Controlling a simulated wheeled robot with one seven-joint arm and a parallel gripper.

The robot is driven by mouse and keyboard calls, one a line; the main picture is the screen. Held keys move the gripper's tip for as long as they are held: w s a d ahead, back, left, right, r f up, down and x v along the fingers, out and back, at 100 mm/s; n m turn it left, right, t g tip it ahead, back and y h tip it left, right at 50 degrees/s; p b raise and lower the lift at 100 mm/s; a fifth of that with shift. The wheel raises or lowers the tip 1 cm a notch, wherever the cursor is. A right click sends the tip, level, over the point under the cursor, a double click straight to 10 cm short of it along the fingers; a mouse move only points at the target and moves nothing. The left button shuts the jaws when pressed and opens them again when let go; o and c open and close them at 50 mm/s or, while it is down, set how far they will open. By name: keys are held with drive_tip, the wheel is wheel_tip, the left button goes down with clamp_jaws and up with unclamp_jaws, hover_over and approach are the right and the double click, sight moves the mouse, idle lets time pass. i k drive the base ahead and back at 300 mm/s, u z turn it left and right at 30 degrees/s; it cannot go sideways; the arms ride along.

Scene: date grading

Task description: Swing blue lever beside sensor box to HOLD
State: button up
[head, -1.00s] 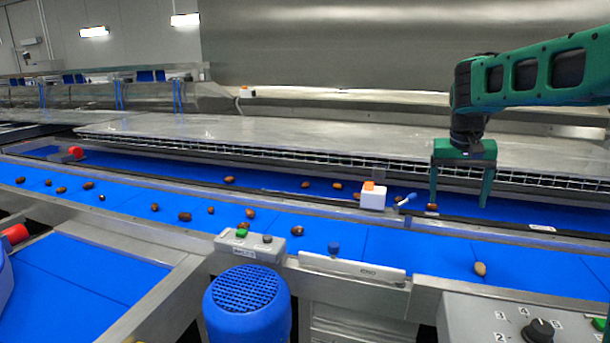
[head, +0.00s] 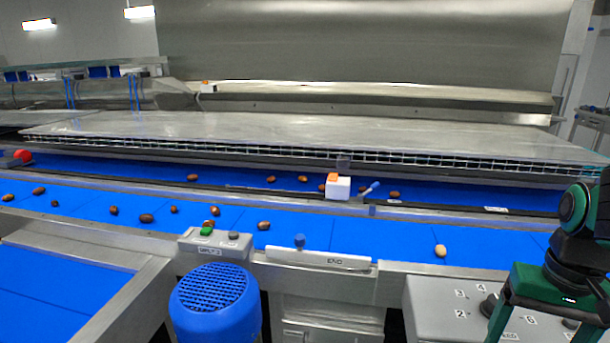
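The sensor box (head: 338,190) is a small white block with an orange top, on the rail between the two blue belts. The blue lever (head: 370,189) stands just right of it, its handle tilted up and to the right from a small grey mount. No HOLD mark is readable at this size. My green gripper (head: 540,333) is at the lower right, over the grey dial panel, well to the right of and nearer than the lever. Its two fingers are spread with nothing seen between them; the tips are at or past the bottom edge.
A grey panel (head: 430,295) with a numbered dial sits under my gripper. A blue knob (head: 299,241) stands at a white END plate (head: 320,260). A green-button box (head: 214,243) and blue motor cover (head: 214,300) are in front. Dates lie scattered on the belts (head: 360,238).

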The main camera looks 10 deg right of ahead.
sight(375, 186)
drive_tip(key=u, duration=1.25)
drive_tip(key=k, duration=1.15)
drive_tip(key=z, duration=0.75)
drive_tip(key=i, duration=1)
drive_tip(key=u, duration=0.05)
